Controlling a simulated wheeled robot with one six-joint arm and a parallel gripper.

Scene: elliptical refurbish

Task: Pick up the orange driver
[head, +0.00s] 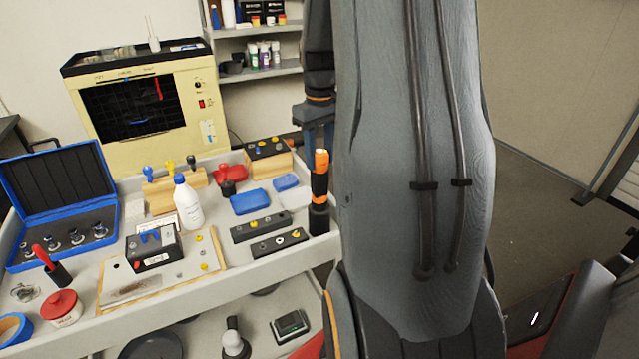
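The orange driver (320,162) has an orange and black handle. It stands upright at the right edge of the cart top, its lower end in or against a black holder (319,218). My gripper (315,135) points down directly above it, beside my large grey arm link. A grey, shaft-like piece shows between the gripper and the handle's top. The fingertips are small and partly hidden by my arm, so I cannot tell whether they touch the driver or how far apart they are.
The white cart (225,290) holds a blue case (60,180), a white bottle (188,205), blue boxes (250,202) and two dark strips (279,243) close left of the driver. A cream machine (140,110) stands behind. Open floor (550,215) lies right of my arm.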

